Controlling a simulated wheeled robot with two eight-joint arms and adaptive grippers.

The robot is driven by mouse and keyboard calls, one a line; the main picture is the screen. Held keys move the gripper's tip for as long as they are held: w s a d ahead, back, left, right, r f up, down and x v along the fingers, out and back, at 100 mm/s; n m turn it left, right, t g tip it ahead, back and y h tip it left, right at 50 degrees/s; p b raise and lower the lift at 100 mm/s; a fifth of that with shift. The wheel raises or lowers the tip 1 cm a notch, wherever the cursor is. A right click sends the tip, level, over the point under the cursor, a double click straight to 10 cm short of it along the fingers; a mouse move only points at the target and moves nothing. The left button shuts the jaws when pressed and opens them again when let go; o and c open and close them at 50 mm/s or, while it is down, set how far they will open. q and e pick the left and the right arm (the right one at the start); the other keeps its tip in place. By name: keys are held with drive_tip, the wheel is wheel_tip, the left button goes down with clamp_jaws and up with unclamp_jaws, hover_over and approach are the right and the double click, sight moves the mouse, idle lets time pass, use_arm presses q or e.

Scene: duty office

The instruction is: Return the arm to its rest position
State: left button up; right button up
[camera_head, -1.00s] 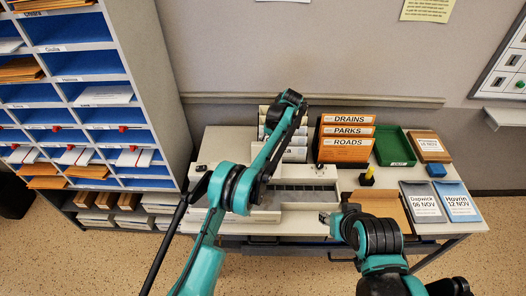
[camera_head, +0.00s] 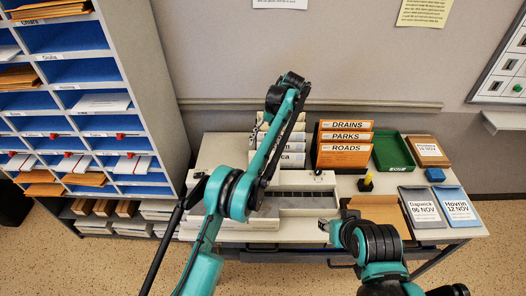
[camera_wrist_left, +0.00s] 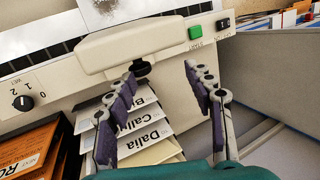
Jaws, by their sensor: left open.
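My left arm (camera_head: 235,195) rises from the bottom left of the head view, bends at its teal elbow and reaches over the table. Its far end (camera_head: 291,79) stands before the grey wall; the left gripper itself is hidden in this view. In the left wrist view the left gripper (camera_wrist_left: 161,76) is open, with its fingers wide apart and nothing visibly held. It is above a cream machine with a rounded cream handle (camera_wrist_left: 125,45). White name cards (camera_wrist_left: 150,135) show between and below the fingers. My right gripper (camera_head: 328,226) is low over the table; its jaw state is unclear.
A pigeonhole shelf (camera_head: 163,110) stands at the left. A long black rod (camera_head: 163,240) slants beside my left arm.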

use_arm(q)
drive_tip(key=shift+a+r, duration=0.35)
drive_tip(key=shift+r, duration=0.2)
use_arm(e)
drive_tip(key=shift+a+r, duration=0.1)
drive_tip(key=shift+a, duration=0.05)
use_arm(q)
drive_tip(key=shift+s, duration=0.1)
use_arm(e)
drive_tip(key=shift+s, duration=0.1)
